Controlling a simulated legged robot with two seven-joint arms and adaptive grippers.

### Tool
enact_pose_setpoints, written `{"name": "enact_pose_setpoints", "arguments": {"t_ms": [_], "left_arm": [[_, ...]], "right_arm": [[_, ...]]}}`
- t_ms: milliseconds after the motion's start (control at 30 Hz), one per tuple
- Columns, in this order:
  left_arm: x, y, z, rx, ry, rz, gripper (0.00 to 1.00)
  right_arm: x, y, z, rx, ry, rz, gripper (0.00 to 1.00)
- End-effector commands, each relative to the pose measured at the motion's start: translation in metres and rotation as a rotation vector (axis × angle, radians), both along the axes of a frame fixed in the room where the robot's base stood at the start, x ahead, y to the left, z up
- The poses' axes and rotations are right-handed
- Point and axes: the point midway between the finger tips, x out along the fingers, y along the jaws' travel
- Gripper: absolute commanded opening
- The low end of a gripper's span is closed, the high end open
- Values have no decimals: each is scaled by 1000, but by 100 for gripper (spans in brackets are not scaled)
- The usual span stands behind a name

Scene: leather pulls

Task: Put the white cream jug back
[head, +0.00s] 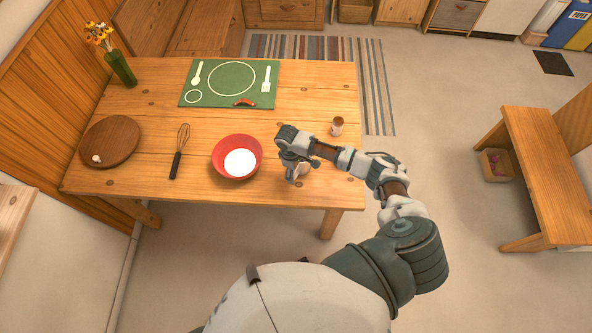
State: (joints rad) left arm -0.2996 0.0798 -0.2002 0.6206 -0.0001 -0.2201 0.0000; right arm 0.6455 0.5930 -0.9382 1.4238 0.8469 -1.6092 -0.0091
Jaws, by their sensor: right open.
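A small white object, apparently the white cream jug (301,170), stands on the wooden table near its front edge, right of the red bowl. My right gripper (288,164) is open at the jug, over its left side, and hides much of it. I cannot tell whether the fingers touch it. My left gripper is not in view.
The red bowl (221,160) with white contents is close left of my right gripper. A whisk (178,158), a round board (112,136), a green mat (196,88) with white outlines, a small cup (337,127) and a flower vase (121,68) are also on the table (310,90).

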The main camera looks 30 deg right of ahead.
Motion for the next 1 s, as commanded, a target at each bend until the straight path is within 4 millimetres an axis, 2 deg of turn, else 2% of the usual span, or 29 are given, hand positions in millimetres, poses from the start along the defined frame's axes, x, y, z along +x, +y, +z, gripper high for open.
{"name": "enact_pose_setpoints", "arguments": {"t_ms": [167,400,600,800,1000], "left_arm": [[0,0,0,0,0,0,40],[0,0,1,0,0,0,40],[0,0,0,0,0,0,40],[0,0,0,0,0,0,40],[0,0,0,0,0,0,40]], "right_arm": [[3,1,15,1,-3,0,82],[9,6,67,3,-5,1,82],[13,9,104,2,-3,1,82],[14,10,119,1,-1,0,82],[14,11,120,1,-1,0,82]]}}
